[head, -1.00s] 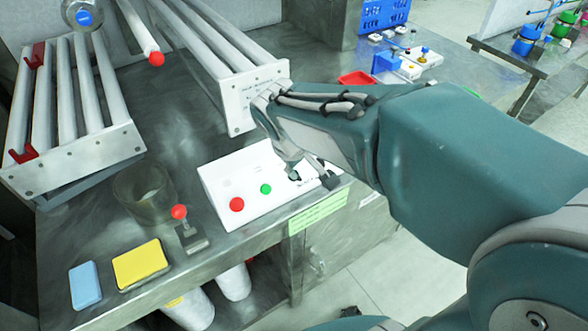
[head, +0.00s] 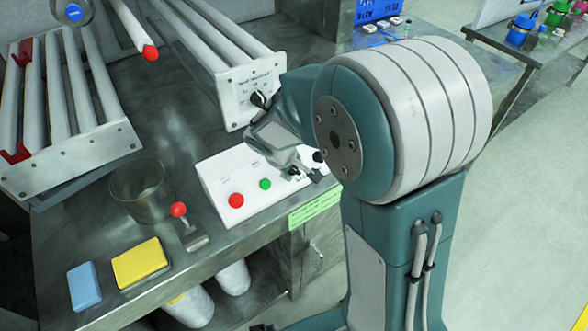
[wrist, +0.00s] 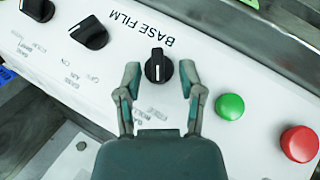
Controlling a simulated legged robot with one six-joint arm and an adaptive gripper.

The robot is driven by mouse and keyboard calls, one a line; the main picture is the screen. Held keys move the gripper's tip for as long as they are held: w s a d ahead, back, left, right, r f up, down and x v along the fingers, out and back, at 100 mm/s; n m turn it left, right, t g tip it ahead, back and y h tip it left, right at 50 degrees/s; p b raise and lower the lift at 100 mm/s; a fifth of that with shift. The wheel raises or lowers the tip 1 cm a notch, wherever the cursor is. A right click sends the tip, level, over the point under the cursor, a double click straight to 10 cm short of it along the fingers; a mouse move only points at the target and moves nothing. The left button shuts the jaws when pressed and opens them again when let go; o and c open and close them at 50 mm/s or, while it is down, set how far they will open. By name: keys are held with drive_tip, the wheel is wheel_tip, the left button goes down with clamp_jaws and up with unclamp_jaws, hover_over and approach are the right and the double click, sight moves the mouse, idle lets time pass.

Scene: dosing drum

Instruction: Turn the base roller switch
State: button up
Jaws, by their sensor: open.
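The white control box (head: 215,180) stands at the table's front edge. In the wrist view its panel (wrist: 195,50) appears upside down, with the words BASE FILM. A black rotary switch (wrist: 158,70) on it lies between the two fingertips of my gripper (wrist: 160,76); small text near it is too blurred to read. The fingers are open on either side of the knob, with a gap visible on both sides. In the head view my gripper (head: 305,172) is over the box's right end, which it partly hides.
A green button (wrist: 230,107) and red button (wrist: 300,143) sit beside the switch; two other black knobs (wrist: 90,33) (wrist: 38,9) are on the other side. A red-topped lever (head: 179,209) and glass beaker (head: 140,190) stand left.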

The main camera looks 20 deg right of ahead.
drive_tip(key=shift+w+d+f, duration=0.1)
drive_tip(key=shift+d+f, duration=0.2)
drive_tip(key=shift+f, duration=0.25)
clamp_jaws()
drive_tip(key=shift+m, duration=0.3)
drive_tip(key=m+g+y, duration=0.1)
drive_tip(key=y, duration=0.1)
drive_tip(key=m+y, duration=0.1)
drive_tip(key=shift+w+d+m+g+y, duration=0.1)
drive_tip(key=shift+d+m+g+y, duration=0.1)
drive_tip(key=shift+m+g+y, duration=0.2)
drive_tip(key=m+g+y, duration=0.1)
drive_tip(key=m+y, duration=0.2)
drive_tip(key=y, duration=0.1)
drive_tip(key=shift+m+y, duration=0.4)
